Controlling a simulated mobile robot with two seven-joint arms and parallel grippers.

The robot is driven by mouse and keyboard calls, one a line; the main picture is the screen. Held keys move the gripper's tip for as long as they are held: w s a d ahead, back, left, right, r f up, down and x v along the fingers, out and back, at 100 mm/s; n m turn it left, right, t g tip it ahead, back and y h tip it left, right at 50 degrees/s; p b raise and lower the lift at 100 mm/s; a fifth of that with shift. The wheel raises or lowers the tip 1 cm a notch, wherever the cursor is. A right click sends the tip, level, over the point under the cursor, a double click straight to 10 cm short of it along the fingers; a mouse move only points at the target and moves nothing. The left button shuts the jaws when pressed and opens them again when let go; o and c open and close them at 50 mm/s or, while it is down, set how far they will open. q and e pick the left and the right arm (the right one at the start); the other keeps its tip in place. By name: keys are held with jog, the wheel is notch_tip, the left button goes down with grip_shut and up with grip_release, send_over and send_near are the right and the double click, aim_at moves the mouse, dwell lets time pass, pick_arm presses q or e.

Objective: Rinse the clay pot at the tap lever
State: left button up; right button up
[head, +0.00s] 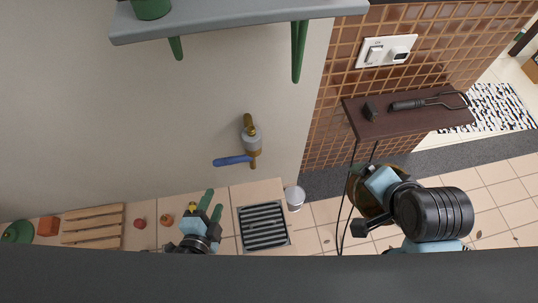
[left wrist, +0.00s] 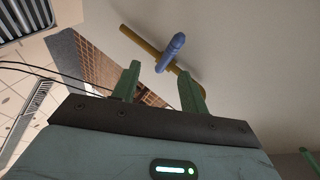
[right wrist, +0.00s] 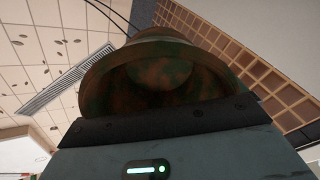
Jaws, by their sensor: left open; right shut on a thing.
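The brass tap (head: 251,132) sticks out of the pale wall, with its blue lever (head: 231,160) pointing left. My left gripper (head: 212,204) is open and empty, below the lever in the head view. In the left wrist view the lever (left wrist: 172,52) shows beyond and between the open fingertips (left wrist: 160,72), apart from them. The brown-green clay pot (head: 361,196) is at the right, partly hidden behind my right gripper. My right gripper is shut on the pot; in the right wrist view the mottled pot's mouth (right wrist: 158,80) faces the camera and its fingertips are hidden.
A floor drain grate (head: 263,226) lies below the tap, with a white cup-like container (head: 294,198) beside it. A dark shelf (head: 405,118) with tools juts out near my right arm. A grey shelf (head: 235,19) hangs above. A wooden slatted rack (head: 92,226) is at lower left.

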aim_at(369, 205)
jog(key=f+b, duration=0.1)
jog(key=s+f+b, duration=0.1)
jog(key=f, duration=0.1)
jog(key=shift+f+g, duration=0.2)
jog(key=shift+g, duration=0.1)
pick_arm(q)
jog(key=w+m, duration=0.1)
jog(key=w+d+m, duration=0.1)
jog(key=w, duration=0.1)
jog(key=w+d+m+t, duration=0.1)
jog(key=w, duration=0.1)
jog(key=shift+h, duration=0.4)
jog(key=b+x, duration=0.2)
jog(key=x, duration=1)
jog(key=shift+r, duration=0.2)
pick_arm(e)
notch_tip(369, 205, down, 2)
jog(key=shift+s+f, duration=0.1)
jog(key=shift+s, duration=0.05)
pick_arm(q)
jog(key=shift+a, duration=0.1)
grip_shut()
